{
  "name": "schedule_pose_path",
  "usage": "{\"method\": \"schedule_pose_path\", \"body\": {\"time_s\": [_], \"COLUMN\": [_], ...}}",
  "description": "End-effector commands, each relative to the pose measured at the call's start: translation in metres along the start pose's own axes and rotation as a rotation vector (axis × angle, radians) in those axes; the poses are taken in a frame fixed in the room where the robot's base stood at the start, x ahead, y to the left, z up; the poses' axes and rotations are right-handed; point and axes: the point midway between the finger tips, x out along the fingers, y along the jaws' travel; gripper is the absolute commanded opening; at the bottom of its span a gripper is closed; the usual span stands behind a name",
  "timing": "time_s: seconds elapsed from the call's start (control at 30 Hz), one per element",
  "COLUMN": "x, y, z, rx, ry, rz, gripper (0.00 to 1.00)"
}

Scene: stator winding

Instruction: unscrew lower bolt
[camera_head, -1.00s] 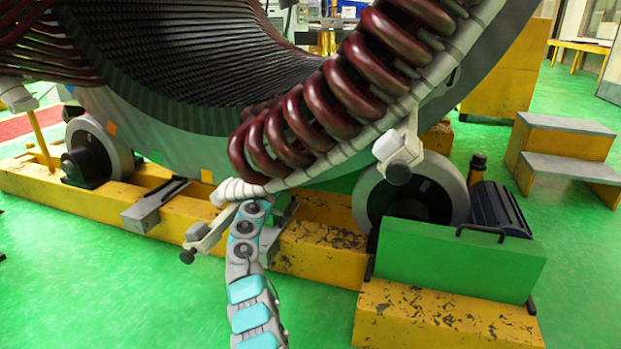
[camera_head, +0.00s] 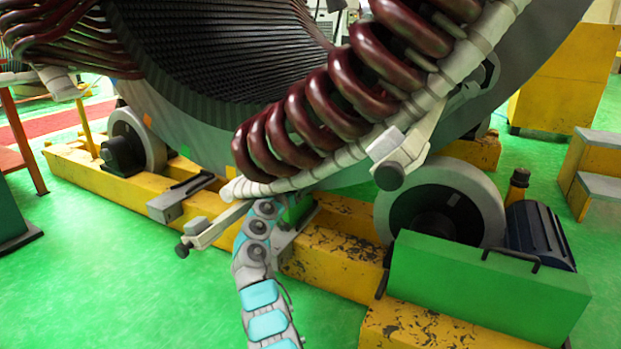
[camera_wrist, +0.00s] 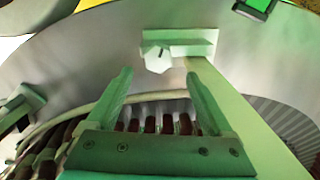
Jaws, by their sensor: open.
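In the wrist view a pale hex bolt head (camera_wrist: 157,58) sits at the left part of a flat bracket plate (camera_wrist: 195,42) on the grey stator face. My gripper (camera_wrist: 158,77) is open and empty, its two fingers apart. The bolt head shows just beyond the fingertips, between their lines; I see no contact. In the head view my arm rises to the underside of the stator ring (camera_head: 330,185). My gripper and this bolt head are hidden there behind the coil end and the arm.
Dark red coils (camera_head: 330,100) hang close above my arm. A white clamp arm with a dark knob (camera_head: 182,250) juts out left of it. A roller wheel (camera_head: 470,205), a green box (camera_head: 490,285) and a yellow base beam (camera_head: 330,255) stand right. Green floor is open at left.

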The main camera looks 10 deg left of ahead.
Motion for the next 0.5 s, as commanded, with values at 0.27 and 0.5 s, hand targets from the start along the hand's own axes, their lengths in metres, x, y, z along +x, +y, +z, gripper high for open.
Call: {"method": "schedule_pose_path", "body": {"time_s": [0.27,0.5], "x": [0.018,0.037], "y": [0.006,0.004], "z": [0.0,0.0], "rx": [0.004,0.001], "ry": [-0.005,-0.002], "rz": [0.007,0.002], "gripper": [0.85,0.85]}}
